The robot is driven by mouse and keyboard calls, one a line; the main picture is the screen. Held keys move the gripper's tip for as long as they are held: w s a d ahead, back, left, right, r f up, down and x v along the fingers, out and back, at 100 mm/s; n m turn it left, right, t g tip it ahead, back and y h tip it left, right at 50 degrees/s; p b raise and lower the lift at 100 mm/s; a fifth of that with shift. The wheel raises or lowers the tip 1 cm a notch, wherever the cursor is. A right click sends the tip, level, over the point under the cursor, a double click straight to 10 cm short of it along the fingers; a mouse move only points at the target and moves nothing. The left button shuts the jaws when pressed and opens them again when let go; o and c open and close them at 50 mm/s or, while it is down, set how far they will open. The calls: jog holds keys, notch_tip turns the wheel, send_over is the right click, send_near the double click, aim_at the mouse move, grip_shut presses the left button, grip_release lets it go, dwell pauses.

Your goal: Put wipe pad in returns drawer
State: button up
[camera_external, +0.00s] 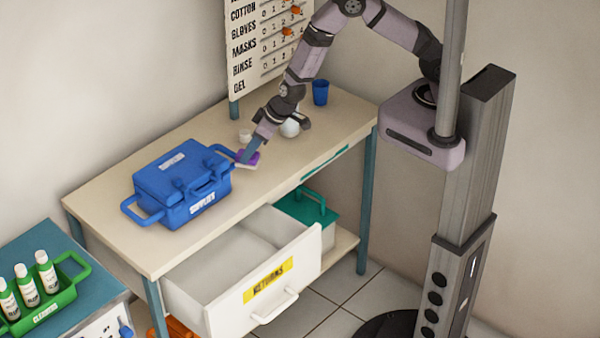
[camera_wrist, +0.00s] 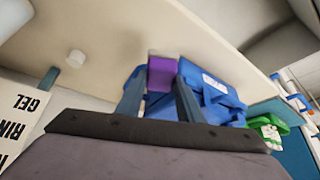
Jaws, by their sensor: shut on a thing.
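The wipe pad (camera_external: 248,157), purple with a pale part, is at my gripper's fingertips on or just above the table, right of the blue supplies box; I cannot tell whether it touches the table. In the wrist view the purple pad (camera_wrist: 161,75) sits between the two fingers. My gripper (camera_external: 249,153) is shut on it; the fingers also show in the wrist view (camera_wrist: 158,82). The returns drawer (camera_external: 225,259), white with a yellow RETURNS label, is pulled open below the table's front edge. Its visible inside looks empty.
The blue supplies box (camera_external: 182,185) with side handles stands on the table (camera_external: 110,205), left of my gripper. A white round item (camera_external: 245,135) and a blue cup (camera_external: 320,92) stand behind. A green caddy with bottles (camera_external: 45,298) is at lower left. A teal bin (camera_external: 308,212) is under the table.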

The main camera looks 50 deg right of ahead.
jog(key=shift+s+a+f+n+g+y+b, duration=0.65)
jog(key=shift+s+a+f+n+b, duration=0.9)
jog(key=shift+a, duration=1.15)
jog(key=shift+s+a+f+n+g+y+b, duration=0.6)
jog(key=shift+s+a+f+n+b, duration=0.45)
jog(key=shift+a+n, duration=1.35)
jog(key=s+a+f+n+g+b, duration=0.1)
jog(key=s+f+n+g+b, duration=0.25)
jog(key=s+f+n, duration=0.35)
jog(key=shift+m+t+y, duration=0.3)
jog(key=shift+m+y, duration=0.15)
jog(key=shift+m, duration=0.5)
jog(key=f+b, duration=0.1)
jog(key=f, duration=0.3)
jog(key=f+b, duration=0.1)
jog(key=f, duration=0.3)
jog(key=f+b, duration=0.1)
jog(key=f, duration=0.3)
jog(key=shift+s+a+f+b, duration=0.25)
jog(key=shift+s+f+b, duration=0.05)
jog(key=shift+f+b, duration=0.1)
jog(key=shift+f, duration=2.1)
